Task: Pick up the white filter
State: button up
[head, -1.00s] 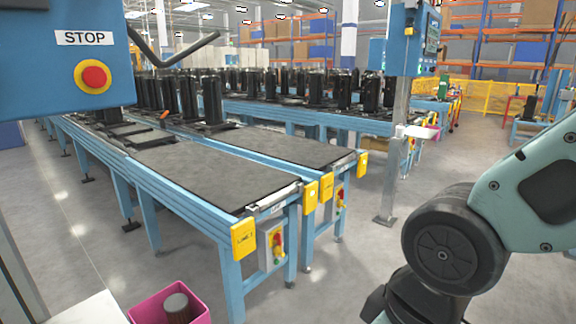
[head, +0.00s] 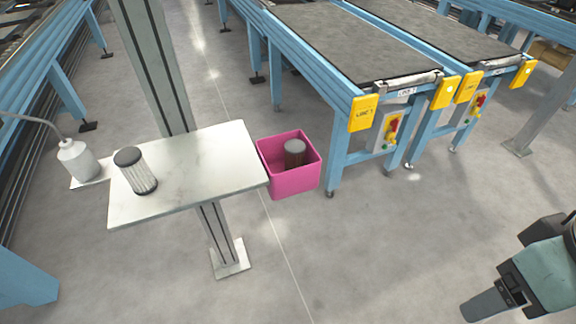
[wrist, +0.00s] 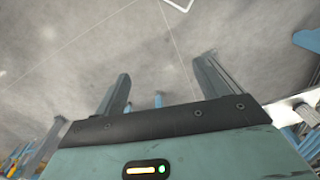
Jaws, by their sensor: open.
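The white filter (head: 139,174), a pleated cylinder with a dark cap, stands on the white shelf (head: 205,160) at the left of the head view. My gripper (head: 485,306) is at the bottom right of the head view, far from the filter. In the wrist view its two fingers (wrist: 162,88) are apart with nothing between them, over grey floor.
A white bottle (head: 77,160) with a thin tube is left of the filter. A pink bin (head: 293,183) holding a brown filter (head: 294,154) is at the shelf's right. A grey post (head: 150,60) rises behind the shelf. Blue conveyors (head: 310,45) stand behind; the floor between is clear.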

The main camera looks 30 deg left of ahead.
aim_at(131, 161)
jog(key=u, duration=2.05)
